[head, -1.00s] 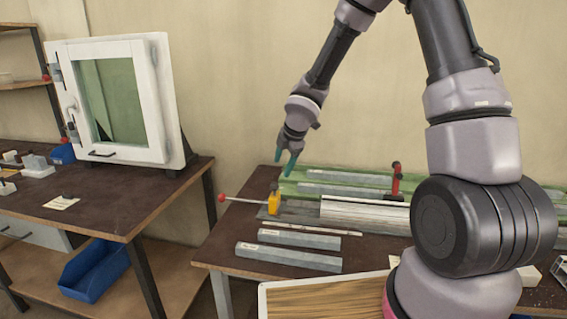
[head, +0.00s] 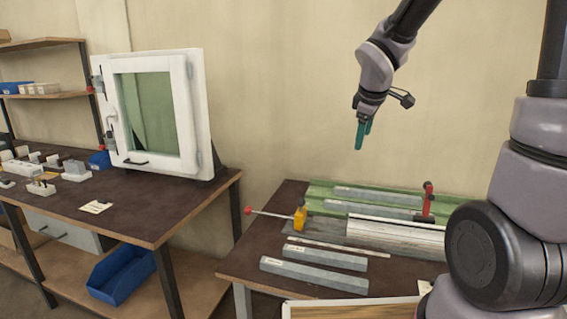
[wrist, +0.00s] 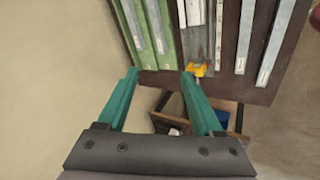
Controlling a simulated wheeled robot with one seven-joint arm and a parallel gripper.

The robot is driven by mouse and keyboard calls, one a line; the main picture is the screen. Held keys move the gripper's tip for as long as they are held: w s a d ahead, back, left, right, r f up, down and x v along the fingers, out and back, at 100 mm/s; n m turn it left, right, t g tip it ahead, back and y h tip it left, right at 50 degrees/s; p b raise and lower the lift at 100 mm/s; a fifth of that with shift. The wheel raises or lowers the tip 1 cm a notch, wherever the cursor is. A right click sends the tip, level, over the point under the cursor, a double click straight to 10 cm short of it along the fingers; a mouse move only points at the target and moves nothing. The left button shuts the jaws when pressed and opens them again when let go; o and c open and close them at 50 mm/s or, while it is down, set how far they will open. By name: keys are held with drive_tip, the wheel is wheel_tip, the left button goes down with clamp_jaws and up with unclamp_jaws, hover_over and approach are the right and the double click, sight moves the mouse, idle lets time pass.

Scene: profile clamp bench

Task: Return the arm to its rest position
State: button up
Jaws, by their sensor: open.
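My gripper (head: 363,134) hangs in the air above the far side of the clamp bench (head: 262,262), in front of the beige wall. Its teal fingers point down and hold nothing. In the wrist view my gripper (wrist: 158,77) shows its two fingers spread wide apart, with the bench edge and profiles beyond them. My arm comes in from the upper right in the head view.
On the bench lie grey profiles (head: 314,276), a green bed (head: 322,187), a yellow clamp (head: 300,217) with a red-knobbed rod and a red clamp (head: 428,200). A white-framed window (head: 189,115) stands on the left table (head: 140,225). A blue bin (head: 122,272) sits below it.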

drive_tip(key=s+d+r+m+y, duration=0.1)
drive_tip(key=s+r+m, duration=0.4)
drive_tip(key=s, duration=0.5)
drive_tip(key=s+d+r+m+t+y, duration=0.1)
drive_tip(key=s+r+m, duration=0.4)
drive_tip(key=s+m, duration=0.4)
drive_tip(key=shift+s+d+r+m+y, duration=0.35)
drive_tip(key=shift+r+m+y, duration=0.05)
drive_tip(key=shift+m, duration=0.3)
drive_tip(key=shift+d, duration=0.1)
